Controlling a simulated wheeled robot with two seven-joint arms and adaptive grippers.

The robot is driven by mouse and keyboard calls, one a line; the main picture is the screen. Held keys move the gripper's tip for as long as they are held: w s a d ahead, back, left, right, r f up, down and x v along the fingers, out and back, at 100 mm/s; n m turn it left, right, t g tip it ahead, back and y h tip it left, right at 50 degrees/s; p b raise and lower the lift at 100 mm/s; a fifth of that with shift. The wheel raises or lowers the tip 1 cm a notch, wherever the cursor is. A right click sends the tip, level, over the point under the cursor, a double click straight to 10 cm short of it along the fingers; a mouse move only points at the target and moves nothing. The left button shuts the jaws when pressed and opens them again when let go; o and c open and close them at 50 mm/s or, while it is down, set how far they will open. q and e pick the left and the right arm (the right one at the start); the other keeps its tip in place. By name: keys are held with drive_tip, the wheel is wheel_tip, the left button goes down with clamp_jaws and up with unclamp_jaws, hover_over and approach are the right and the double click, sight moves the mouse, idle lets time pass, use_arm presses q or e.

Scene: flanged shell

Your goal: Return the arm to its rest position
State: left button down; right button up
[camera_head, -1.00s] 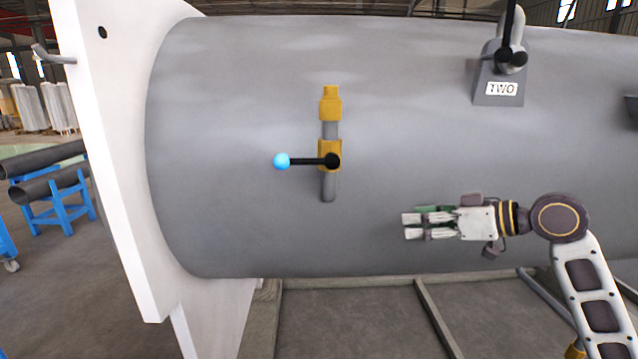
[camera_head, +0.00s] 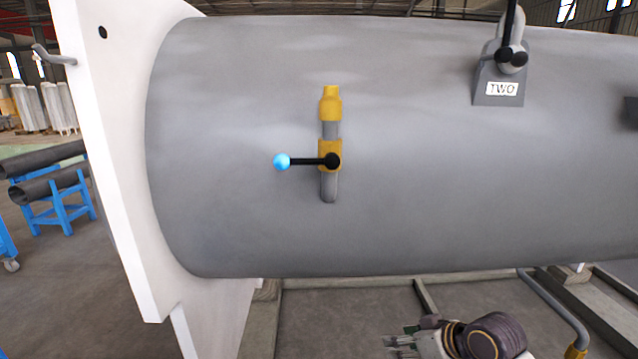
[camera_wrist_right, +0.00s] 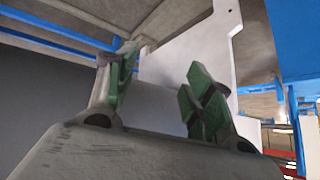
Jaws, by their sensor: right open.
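My right gripper (camera_head: 405,343) is low in the head view, at the bottom edge right of centre, below the grey shell. Part of its arm is cut off by the frame. In the right wrist view its two green-padded fingers (camera_wrist_right: 160,92) stand apart with nothing between them. The right gripper is clear of the valve. The valve (camera_head: 330,155) is a yellow and grey fitting on the shell, with a black lever ending in a blue ball (camera_head: 282,161). The lever points left, level. My left gripper is not in view.
The large grey shell (camera_head: 420,200) fills the middle, with a white flange (camera_head: 110,170) at its left end. Frame beams lie below. Blue stands (camera_head: 58,205) with pipes are at far left.

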drive_tip(key=s+d+f+m+g+h, duration=0.3)
drive_tip(key=s+f+h, duration=0.2)
drive_tip(key=s+f, duration=1.15)
drive_tip(key=s+f+g, duration=0.1)
drive_tip(key=s+f, duration=0.1)
drive_tip(key=f, duration=1.3)
drive_tip(key=s+f, duration=0.2)
drive_tip(key=f, duration=1.3)
drive_tip(key=s+d+f+g, duration=0.1)
drive_tip(key=s+d+f, duration=0.1)
drive_tip(key=s+f, duration=0.8)
drive_tip(key=s+d+f, duration=0.2)
drive_tip(key=s+f, duration=0.8)
drive_tip(key=s, duration=0.2)
drive_tip(key=shift+s+f+g, duration=0.15)
drive_tip(key=shift+f+g, duration=0.1)
drive_tip(key=shift+g, duration=0.15)
drive_tip(key=shift+a, duration=0.1)
